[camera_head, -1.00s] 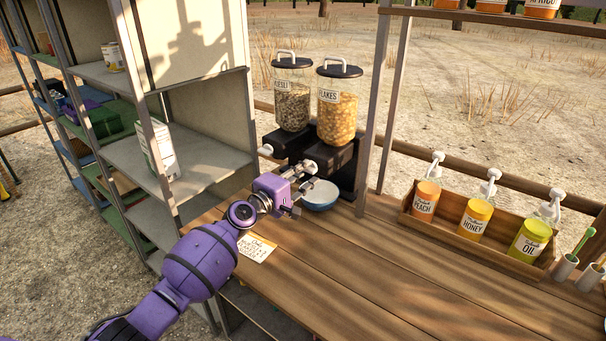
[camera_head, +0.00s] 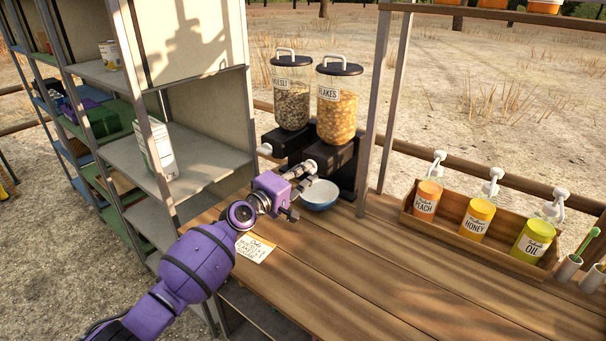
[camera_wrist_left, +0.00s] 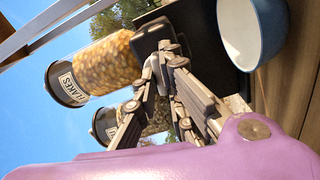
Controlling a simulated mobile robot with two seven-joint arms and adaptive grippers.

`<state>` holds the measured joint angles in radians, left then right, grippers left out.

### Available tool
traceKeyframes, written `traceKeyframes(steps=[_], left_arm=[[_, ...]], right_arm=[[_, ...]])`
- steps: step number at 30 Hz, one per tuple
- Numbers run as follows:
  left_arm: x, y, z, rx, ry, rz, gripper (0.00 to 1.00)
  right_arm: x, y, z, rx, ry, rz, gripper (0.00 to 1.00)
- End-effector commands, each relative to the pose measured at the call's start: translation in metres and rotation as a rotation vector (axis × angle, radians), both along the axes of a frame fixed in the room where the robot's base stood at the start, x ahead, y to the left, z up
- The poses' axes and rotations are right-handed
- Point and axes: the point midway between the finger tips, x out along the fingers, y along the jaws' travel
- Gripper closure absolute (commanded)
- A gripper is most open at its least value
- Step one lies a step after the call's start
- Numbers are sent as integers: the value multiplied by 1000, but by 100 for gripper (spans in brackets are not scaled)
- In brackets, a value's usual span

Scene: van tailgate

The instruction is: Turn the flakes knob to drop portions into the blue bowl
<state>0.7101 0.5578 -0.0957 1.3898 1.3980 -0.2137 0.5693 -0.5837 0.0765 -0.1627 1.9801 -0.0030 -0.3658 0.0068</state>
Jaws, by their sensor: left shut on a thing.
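The flakes dispenser (camera_head: 337,104) stands at the back of the table, a clear container of yellow flakes with a black lid and base. Its white knob (camera_head: 309,167) is at the front of the base. My left gripper (camera_head: 306,173) is shut on this knob; in the left wrist view the fingers (camera_wrist_left: 167,62) close around the knob and partly hide it. The blue bowl (camera_head: 320,195) sits under the flakes dispenser, just right of the gripper. Its white inside (camera_wrist_left: 240,30) shows in the left wrist view, and the visible part looks empty. My right gripper is not in view.
The muesli dispenser (camera_head: 291,92) stands left of the flakes one. A paper note (camera_head: 255,250) lies near the left table edge. A wooden box (camera_head: 470,241) with peach, honey and oil pump bottles is at right. Metal shelves (camera_head: 150,150) stand left. The front table is clear.

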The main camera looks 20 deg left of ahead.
Motion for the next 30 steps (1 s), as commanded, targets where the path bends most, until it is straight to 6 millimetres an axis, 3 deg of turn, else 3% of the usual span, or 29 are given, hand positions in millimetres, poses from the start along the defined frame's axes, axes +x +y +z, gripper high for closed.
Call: traceKeyframes(steps=[30], left_arm=[[0,0,-1,901,-325,-2,100]], right_arm=[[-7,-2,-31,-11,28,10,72]])
